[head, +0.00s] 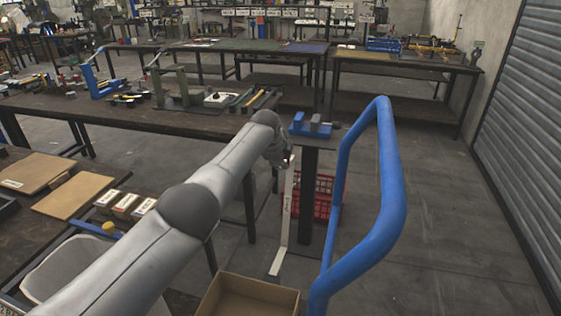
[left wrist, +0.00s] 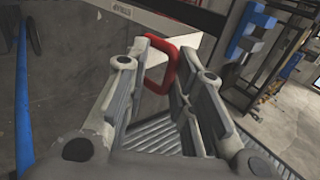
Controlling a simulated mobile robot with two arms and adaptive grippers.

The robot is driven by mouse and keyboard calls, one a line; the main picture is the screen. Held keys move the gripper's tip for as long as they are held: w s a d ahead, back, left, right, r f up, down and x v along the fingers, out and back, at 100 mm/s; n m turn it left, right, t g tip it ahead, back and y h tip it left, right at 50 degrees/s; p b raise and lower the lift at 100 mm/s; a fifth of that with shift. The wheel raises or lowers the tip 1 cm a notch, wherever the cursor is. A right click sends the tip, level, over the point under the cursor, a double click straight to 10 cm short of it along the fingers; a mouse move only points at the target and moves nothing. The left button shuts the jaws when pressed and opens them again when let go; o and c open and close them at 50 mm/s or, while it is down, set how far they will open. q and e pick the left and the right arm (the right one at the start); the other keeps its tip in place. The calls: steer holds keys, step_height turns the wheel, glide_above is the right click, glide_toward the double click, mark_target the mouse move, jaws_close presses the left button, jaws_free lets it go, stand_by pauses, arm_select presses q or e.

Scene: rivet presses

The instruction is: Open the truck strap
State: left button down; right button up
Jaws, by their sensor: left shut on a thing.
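A narrow white strap (head: 287,205) with dark lettering runs down to the floor area beside the blue tube rail (head: 395,190). My left gripper (head: 283,162) is at the top of the strap, small and partly hidden by my arm. In the left wrist view a red loop (left wrist: 171,72) sits between the fingertips of my left gripper (left wrist: 162,60), which are shut on it. A pale lettered strip (left wrist: 125,10), apparently the same strap, crosses just beyond the loop. My right gripper is in neither view.
An open cardboard box (head: 248,296) is at the bottom front. Workbenches with tools fill the left and back. The floor right of the blue rail is clear up to a ribbed shutter (head: 525,130).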

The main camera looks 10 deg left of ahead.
arm_select(q)
steer(key=shift+s+f, duration=0.1)
steer(key=shift+f, duration=0.25)
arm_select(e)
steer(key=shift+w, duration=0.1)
arm_select(q)
steer(key=c, duration=1.6)
jaws_free()
steer(key=shift+o, duration=0.2)
steer(key=shift+r, duration=0.1)
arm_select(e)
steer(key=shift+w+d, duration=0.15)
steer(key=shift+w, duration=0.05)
arm_select(q)
steer(key=shift+s+r, duration=0.3)
steer(key=shift+r, duration=0.45)
steer(key=v, duration=1)
steer(key=shift+s, duration=0.2)
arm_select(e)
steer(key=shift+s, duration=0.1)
arm_select(q)
steer(key=shift+s, duration=0.1)
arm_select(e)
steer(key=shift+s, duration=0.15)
